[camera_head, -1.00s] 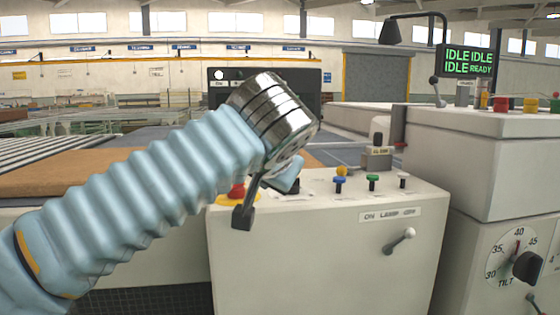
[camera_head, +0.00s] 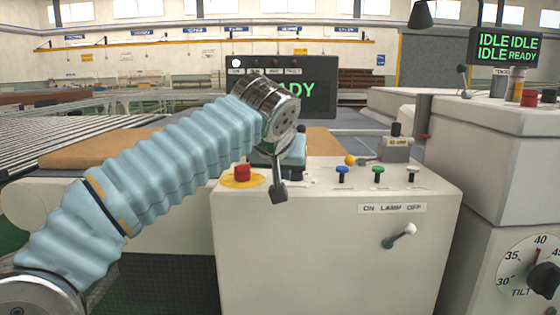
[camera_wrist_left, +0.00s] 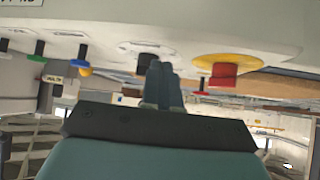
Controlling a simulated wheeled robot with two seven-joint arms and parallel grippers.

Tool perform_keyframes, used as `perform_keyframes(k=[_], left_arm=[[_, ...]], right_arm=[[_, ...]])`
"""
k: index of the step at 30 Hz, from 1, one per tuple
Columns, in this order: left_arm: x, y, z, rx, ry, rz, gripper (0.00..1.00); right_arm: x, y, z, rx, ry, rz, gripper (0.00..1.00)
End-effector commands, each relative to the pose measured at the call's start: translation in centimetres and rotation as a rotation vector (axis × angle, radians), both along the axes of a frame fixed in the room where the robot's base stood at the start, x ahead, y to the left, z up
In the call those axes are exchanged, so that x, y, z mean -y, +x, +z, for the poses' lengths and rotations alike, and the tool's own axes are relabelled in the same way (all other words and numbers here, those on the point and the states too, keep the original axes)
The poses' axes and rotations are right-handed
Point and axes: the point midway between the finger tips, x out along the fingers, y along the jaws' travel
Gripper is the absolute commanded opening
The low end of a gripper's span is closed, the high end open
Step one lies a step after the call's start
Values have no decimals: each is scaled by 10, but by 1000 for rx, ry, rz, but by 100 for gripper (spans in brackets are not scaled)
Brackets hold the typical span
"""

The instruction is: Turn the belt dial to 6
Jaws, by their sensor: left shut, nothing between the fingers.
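My left gripper (camera_head: 290,164) hangs over the left part of the white control cabinet's top (camera_head: 330,172), right of the red button. In the left wrist view its blue-grey fingers (camera_wrist_left: 160,72) are shut and empty, with a dark knob (camera_wrist_left: 147,61) close by their tips. I cannot tell whether they touch it. No label or scale for a belt dial is readable, so I cannot tell whether this knob is that dial. A separate dial (camera_head: 540,258) marked TILT is at the right edge. My right gripper is not in view.
A red button (camera_head: 242,172) on a yellow disc, blue (camera_head: 342,170) and green (camera_head: 378,171) knobs and a white one (camera_head: 412,168) stand on the cabinet. A lamp lever (camera_head: 400,236) is on its front. A dark screen (camera_head: 320,95) stands behind, partly covered by my arm.

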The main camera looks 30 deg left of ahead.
Motion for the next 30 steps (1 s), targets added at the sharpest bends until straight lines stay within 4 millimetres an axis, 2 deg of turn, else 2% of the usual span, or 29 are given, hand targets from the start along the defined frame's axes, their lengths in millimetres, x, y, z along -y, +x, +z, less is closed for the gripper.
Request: perform_keyframes(k=[3,9,30], left_arm=[[-8,19,-1,-2,0,1,0],[-14,36,-1,-1,0,1,0],[-18,39,-1,0,1,-44,0]], right_arm=[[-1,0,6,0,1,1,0],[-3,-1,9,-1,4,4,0],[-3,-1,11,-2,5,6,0]])
